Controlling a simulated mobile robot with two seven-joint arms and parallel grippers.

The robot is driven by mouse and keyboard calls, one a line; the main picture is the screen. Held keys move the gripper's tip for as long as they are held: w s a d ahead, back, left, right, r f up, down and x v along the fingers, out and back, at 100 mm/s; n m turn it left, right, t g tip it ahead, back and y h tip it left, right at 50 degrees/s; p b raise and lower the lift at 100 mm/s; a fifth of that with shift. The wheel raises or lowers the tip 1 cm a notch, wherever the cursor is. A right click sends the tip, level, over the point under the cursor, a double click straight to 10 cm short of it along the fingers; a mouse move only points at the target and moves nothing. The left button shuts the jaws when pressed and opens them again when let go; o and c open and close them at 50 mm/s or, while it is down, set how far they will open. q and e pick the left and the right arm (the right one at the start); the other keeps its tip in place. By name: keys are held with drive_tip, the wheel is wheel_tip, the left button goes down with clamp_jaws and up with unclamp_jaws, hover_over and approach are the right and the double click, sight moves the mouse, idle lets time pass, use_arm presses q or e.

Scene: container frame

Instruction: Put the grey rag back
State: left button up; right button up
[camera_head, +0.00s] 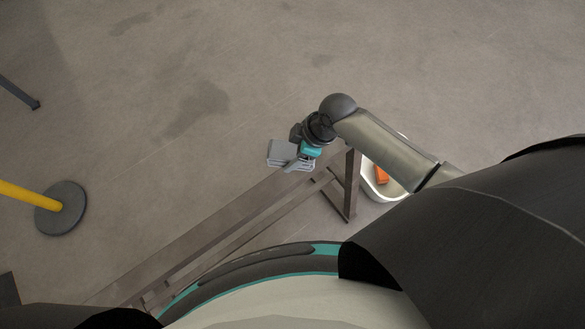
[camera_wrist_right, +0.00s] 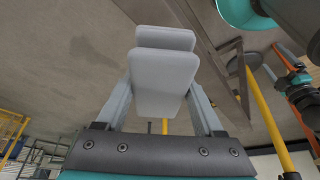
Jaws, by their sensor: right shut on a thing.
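The grey rag (camera_head: 284,151) is a folded, light grey piece at the end of my right arm in the head view. My right gripper (camera_head: 297,163) is shut on it and holds it up beside the dark metal frame. In the right wrist view the rag (camera_wrist_right: 164,82) shows as two stacked grey layers between the two fingers of the gripper (camera_wrist_right: 160,105). My left gripper is out of view.
A dark metal frame (camera_head: 215,222) runs diagonally in front of my base. A white basin (camera_head: 393,193) with an orange thing (camera_head: 381,174) stands behind its upright, partly hidden by my right arm. A yellow post (camera_head: 25,195) on a dark round base stands at left. The floor beyond is clear.

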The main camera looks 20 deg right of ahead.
drive_tip(key=b, duration=0.1)
hover_over(292, 172)
wheel_tip(292, 172, down, 5)
drive_tip(key=shift+r, duration=0.1)
drive_tip(key=shift+f+b, duration=0.95)
drive_tip(key=shift+f, duration=0.9)
drive_tip(key=shift+f, duration=0.2)
drive_tip(key=o, duration=1.3)
drive_tip(key=shift+r, duration=0.1)
